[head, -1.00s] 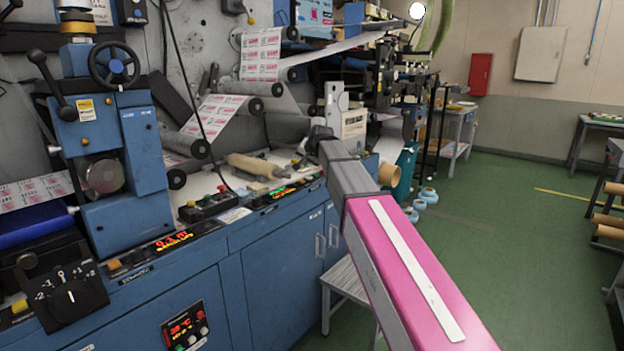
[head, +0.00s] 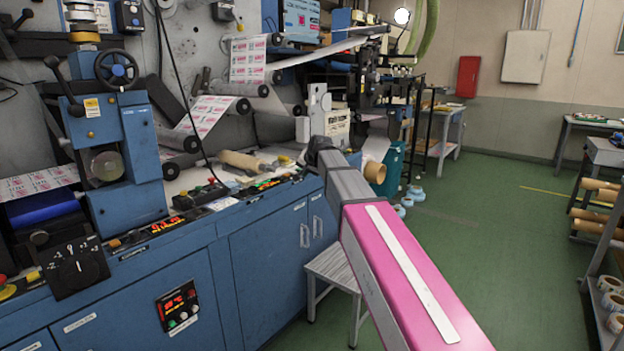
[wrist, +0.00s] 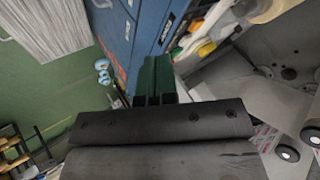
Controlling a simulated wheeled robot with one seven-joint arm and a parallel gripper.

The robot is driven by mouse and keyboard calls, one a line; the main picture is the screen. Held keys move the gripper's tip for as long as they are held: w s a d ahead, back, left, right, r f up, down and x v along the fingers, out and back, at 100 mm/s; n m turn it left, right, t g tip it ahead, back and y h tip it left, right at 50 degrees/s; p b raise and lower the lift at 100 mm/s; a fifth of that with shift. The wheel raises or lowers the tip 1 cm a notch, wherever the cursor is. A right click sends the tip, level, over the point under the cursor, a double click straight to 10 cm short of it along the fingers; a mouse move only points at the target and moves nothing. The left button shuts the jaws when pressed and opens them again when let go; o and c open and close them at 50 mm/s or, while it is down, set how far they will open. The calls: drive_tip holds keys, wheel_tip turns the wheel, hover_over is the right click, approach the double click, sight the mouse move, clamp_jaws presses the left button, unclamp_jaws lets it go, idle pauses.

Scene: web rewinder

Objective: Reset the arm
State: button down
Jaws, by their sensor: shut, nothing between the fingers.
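My arm shows in the head view as a pink and grey link reaching from the bottom right toward the machine. My gripper is at the arm's far end, mostly hidden in the head view. In the wrist view my gripper (wrist: 155,85) shows as two dark green fingers side by side, shut with nothing between them. It points along the blue cabinet (wrist: 145,30) front and counter edge. The web rewinder (head: 190,220) stands to the left with printed web running over its rollers.
A beige roll (head: 238,161) lies on the counter near the arm's end. A small stool (head: 333,265) stands against the cabinet below the arm. Shelves with rolls (head: 600,195) stand at the right edge. Green floor (head: 500,230) is open between.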

drive_tip(key=s+d+f+n+g+h, duration=0.1)
drive_tip(key=s+d+f+g, duration=0.1)
drive_tip(key=s+d+f, duration=0.5)
drive_tip(key=s+d+f+n+g+h, duration=0.1)
drive_tip(key=s+d+f+g, duration=0.2)
drive_tip(key=s+d+f, duration=0.4)
drive_tip(key=s+d+f+n+g+h, duration=0.1)
drive_tip(key=s+d+f, duration=0.6)
drive_tip(key=s+f, duration=1.2)
wheel_tip(320, 180, down, 3)
drive_tip(key=shift+d+r+g+h, duration=0.15)
drive_tip(key=shift+d+g+h, duration=0.1)
drive_tip(key=shift+g+h, duration=0.4)
